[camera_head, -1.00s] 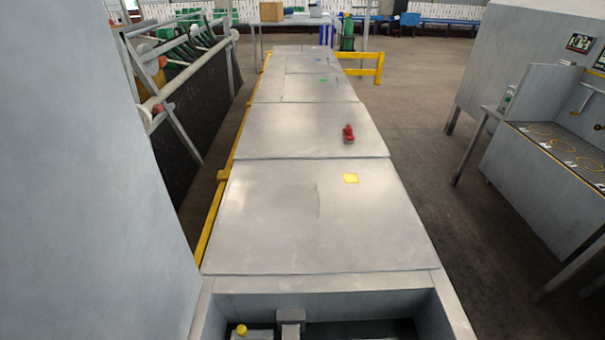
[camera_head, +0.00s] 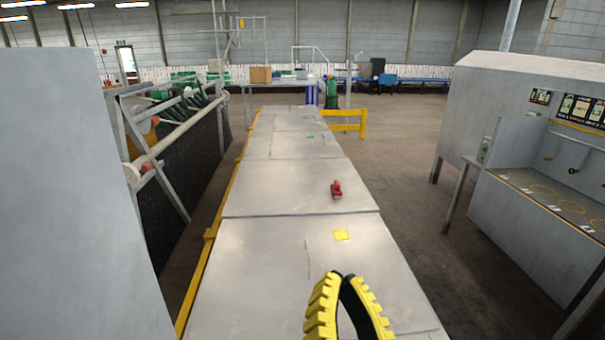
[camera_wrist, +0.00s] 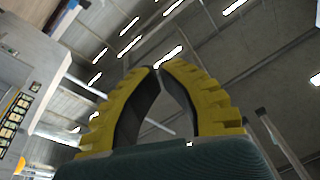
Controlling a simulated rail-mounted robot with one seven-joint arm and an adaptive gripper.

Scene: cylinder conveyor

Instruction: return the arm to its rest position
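My gripper (camera_head: 343,277) rises into the bottom of the head view, over the near part of the long grey conveyor table (camera_head: 260,275). Its yellow ridged fingers have black inner faces and point upward. In the wrist view the gripper (camera_wrist: 157,67) points toward the ceiling. The two fingertips come together almost touching, with a narrow gap lower between the curved fingers. Nothing is held between them. The rest of my arm is out of sight below the head view.
A yellow rail (camera_head: 350,127) stands at the far right end. A grey sink-like station (camera_head: 530,180) stands at right, a dark rack (camera_head: 170,150) at left. The air around the gripper is clear.

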